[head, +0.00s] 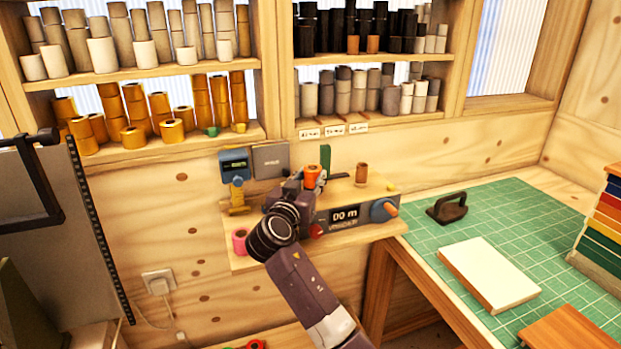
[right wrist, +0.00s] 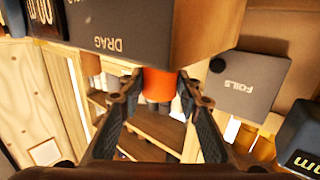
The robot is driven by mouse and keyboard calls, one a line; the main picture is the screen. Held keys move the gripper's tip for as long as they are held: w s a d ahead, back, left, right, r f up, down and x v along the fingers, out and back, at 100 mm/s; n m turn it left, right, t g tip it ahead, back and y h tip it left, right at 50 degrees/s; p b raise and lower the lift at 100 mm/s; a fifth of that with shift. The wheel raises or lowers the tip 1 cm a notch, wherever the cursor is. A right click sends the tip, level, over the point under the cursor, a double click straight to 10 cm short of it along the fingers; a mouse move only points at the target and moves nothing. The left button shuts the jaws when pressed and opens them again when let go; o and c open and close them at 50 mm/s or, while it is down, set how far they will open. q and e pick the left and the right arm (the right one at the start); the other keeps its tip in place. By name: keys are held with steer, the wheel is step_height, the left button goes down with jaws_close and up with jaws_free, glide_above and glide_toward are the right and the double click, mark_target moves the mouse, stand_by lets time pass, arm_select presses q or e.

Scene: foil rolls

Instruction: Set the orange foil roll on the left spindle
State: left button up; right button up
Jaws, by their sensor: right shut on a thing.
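The orange foil roll (head: 312,175) is upright at the left part of the winding machine's top (head: 341,192). My right gripper (head: 304,186) is shut on it; my wrist and arm cover much of that side. In the right wrist view the roll (right wrist: 158,84) sits between the two fingertips (right wrist: 158,90), close to the grey block marked DRAG (right wrist: 120,32). The left spindle cannot be made out, so I cannot tell whether the roll is around it. A brown roll (head: 361,174) stands at the right of the machine. My left gripper is not in view.
A green upright piece (head: 325,157) stands just behind the orange roll. A blue device (head: 235,166) and a grey FOILS box (head: 271,160) are to the left. A pink roll (head: 240,241) lies at the shelf's left end. The green mat (head: 480,220) is right.

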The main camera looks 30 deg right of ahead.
steer(key=o, duration=1.3)
steer(key=shift+s+a, duration=0.1)
steer(key=shift+a, duration=0.05)
steer(key=v, duration=1.1)
steer(key=shift+s+a, duration=0.25)
steer(key=shift+s, duration=0.05)
